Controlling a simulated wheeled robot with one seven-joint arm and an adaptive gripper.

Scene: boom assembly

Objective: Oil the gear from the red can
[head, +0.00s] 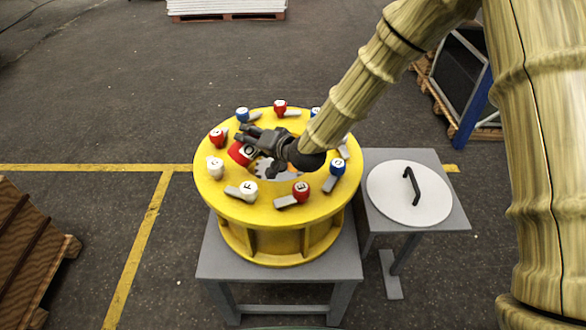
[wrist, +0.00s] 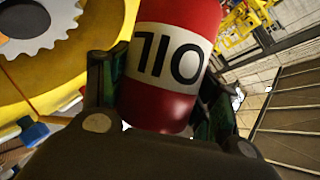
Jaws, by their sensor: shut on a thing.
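My gripper (head: 258,140) is shut on the red oil can (wrist: 172,100), which has a white band lettered OIL. The can also shows in the head view (head: 239,153), over the opening of a yellow round housing (head: 235,208). The lettering is upside down in the wrist view, and the can looks tipped over in the head view. The grey toothed gear (wrist: 35,22) lies inside the housing, beside the can in the wrist view. In the head view only part of the gear (head: 261,168) shows below my gripper. I see no oil; the can's spout is not visible.
Several red, blue and white lettered clamps, such as a white one (head: 248,190), ring the housing's rim. The housing stands on a grey table (head: 210,262). A round white lid (head: 390,195) with a black handle lies on a side table at the right.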

